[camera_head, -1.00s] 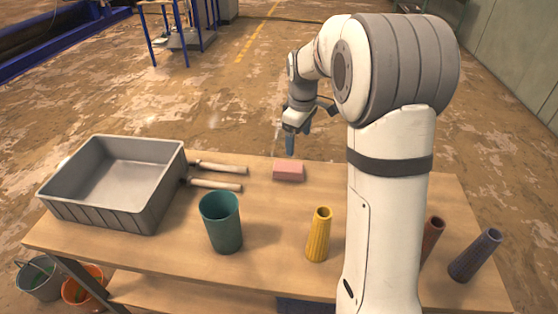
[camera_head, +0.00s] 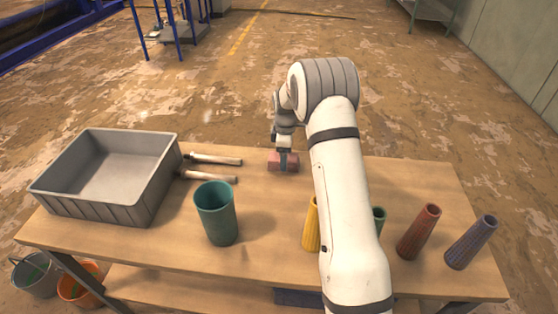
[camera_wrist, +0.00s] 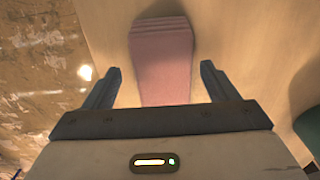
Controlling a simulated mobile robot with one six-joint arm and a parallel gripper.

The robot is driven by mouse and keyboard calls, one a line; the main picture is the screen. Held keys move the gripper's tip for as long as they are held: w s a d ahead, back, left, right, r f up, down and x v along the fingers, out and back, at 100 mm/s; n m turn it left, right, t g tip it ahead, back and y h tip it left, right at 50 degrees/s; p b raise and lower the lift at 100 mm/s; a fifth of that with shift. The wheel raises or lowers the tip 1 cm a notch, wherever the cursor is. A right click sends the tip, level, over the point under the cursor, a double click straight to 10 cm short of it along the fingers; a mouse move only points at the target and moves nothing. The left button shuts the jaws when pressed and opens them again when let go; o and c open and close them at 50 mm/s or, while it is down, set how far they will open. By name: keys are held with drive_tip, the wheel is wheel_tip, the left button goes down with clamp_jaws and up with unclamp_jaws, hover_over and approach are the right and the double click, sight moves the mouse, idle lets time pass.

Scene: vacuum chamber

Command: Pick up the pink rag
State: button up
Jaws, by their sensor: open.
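The pink rag (camera_head: 274,163) is a small folded block lying on the wooden table near its far edge. My gripper (camera_head: 284,160) is over it, and one finger hides part of it in the head view. In the wrist view the rag (camera_wrist: 162,60) shows its stacked folds and lies between the two open fingers of my gripper (camera_wrist: 158,88), with a gap on each side. The rag's near end is hidden behind the gripper body. I cannot tell how high the fingertips are above the table.
A grey tray (camera_head: 92,208) stands at the left of the table (camera_head: 270,245), with two light-handled tools (camera_head: 215,160) beside it. A teal cup (camera_head: 217,215), a yellow vessel (camera_head: 310,228), a green one (camera_head: 379,218), a red-brown one (camera_head: 419,232) and a purple one (camera_head: 471,243) stand nearer.

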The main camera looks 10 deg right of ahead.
drive_tip(key=shift+f, duration=0.85)
drive_tip(key=shift+c, duration=0.2)
drive_tip(key=c, duration=1)
wheel_tip(320, 180, up, 10)
drive_tip(key=shift+r+b, duration=0.1)
drive_tip(key=shift+b, duration=0.35)
drive_tip(key=shift+c, duration=0.2)
